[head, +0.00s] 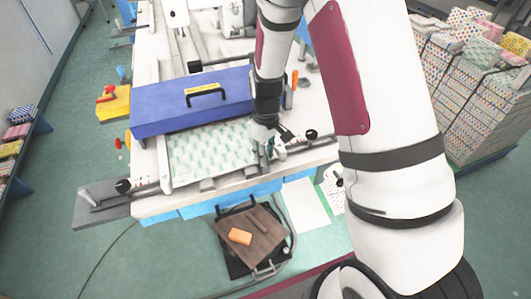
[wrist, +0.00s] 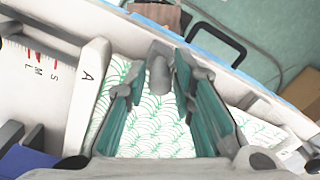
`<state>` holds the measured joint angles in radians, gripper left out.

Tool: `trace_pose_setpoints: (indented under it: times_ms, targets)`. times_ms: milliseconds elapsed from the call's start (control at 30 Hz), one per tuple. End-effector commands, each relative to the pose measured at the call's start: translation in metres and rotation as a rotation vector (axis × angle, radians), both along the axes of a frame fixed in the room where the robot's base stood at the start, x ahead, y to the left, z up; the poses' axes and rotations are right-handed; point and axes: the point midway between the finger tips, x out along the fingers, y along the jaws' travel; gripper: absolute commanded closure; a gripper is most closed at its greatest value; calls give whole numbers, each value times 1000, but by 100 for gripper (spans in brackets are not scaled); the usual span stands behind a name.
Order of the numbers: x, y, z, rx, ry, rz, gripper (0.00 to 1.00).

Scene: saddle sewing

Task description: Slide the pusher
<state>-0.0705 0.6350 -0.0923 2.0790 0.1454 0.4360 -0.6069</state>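A grey block with a rounded peg (wrist: 159,80), which looks like the pusher, stands at the front edge of a green-patterned white sheet. In the wrist view my gripper (wrist: 158,92) is open, with its teal-padded fingers on either side of the peg. Narrow gaps seem to show between the pads and the peg; I cannot tell about contact at the tips. In the head view my gripper (head: 266,146) is low over the right end of the patterned sheet (head: 212,148), and the arm and fingers hide most of the pusher there.
A long blue box cover (head: 190,102) with a black handle lies behind the sheet. A rail with black knobs (head: 123,186) runs along the front edge. A white scale marked S, M, L, A (wrist: 85,95) borders the sheet. A brown board with an orange block (head: 240,236) is in front.

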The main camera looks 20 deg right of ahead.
Motion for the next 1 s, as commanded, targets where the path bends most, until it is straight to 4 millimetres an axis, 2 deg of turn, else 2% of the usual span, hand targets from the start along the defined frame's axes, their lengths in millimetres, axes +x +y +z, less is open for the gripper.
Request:
trace_pose_setpoints:
  times_ms: [33,67,333,667,933,967,1000]
  targets:
    - [0,0,0,0,0,0,95]
    - [0,0,0,0,0,0,100]
    - [3,0,0,0,0,0,100]
    - [41,0,-1,0,-4,0,100]
    - [40,0,1,-1,-3,0,100]
    - [40,0,1,0,-2,0,78]
    - [40,0,1,0,-2,0,69]
